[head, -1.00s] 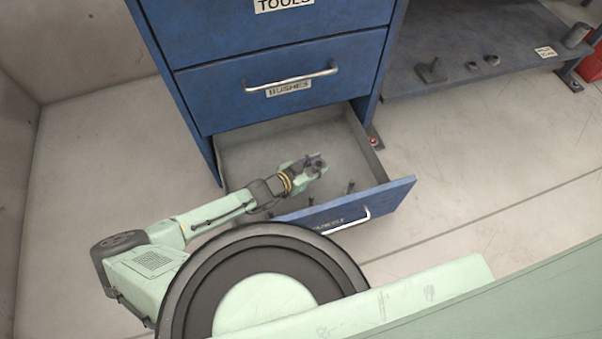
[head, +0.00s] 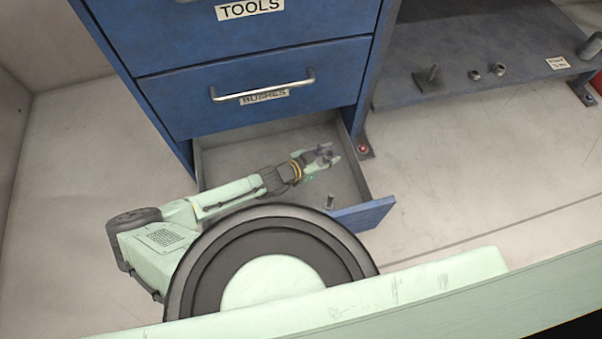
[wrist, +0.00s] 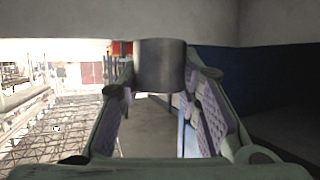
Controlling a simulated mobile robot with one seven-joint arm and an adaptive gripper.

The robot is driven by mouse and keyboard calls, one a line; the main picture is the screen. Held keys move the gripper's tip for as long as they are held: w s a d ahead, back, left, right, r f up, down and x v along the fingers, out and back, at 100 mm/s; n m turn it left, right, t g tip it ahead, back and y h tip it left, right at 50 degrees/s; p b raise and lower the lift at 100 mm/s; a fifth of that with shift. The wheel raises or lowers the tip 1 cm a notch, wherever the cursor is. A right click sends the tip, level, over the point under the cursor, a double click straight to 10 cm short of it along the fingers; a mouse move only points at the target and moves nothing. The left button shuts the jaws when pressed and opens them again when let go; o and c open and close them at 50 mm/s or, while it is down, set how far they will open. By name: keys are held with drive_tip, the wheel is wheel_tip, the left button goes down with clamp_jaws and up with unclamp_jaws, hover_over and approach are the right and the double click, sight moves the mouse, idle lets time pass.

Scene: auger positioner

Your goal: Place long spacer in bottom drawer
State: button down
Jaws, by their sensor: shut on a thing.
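The bottom drawer (head: 372,213) of the blue cabinet is pulled open, and its grey inside shows. My gripper (head: 327,155) is over the drawer's inside, toward its right half. In the wrist view my gripper (wrist: 157,95) is shut on a short-looking grey metal cylinder, the spacer (wrist: 160,65), seen between the finger pads. In the head view the held spacer is small and dark between the fingertips. I cannot tell its full length or whether it touches the drawer floor.
A small upright metal part (head: 329,201) stands in the drawer near its front. The closed bushes drawer (head: 180,105) is directly above. At the right, a low shelf (head: 450,45) holds several metal parts. The floor (head: 480,170) right of the drawer is clear.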

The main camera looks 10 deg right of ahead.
wheel_tip(320, 180, down, 9)
drive_tip(key=shift+r+b, duration=0.15)
drive_tip(key=shift+b, duration=0.85)
drive_tip(key=shift+f+b, duration=0.45)
drive_tip(key=shift+f, duration=0.15)
drive_tip(key=c, duration=1.2)
unclamp_jaws()
drive_tip(key=shift+r, duration=0.1)
drive_tip(key=shift+r+p, duration=0.35)
drive_tip(key=shift+p, duration=0.05)
drive_tip(key=p+v, duration=0.2)
drive_tip(key=v, duration=1)
drive_tip(key=shift+a+r, duration=0.1)
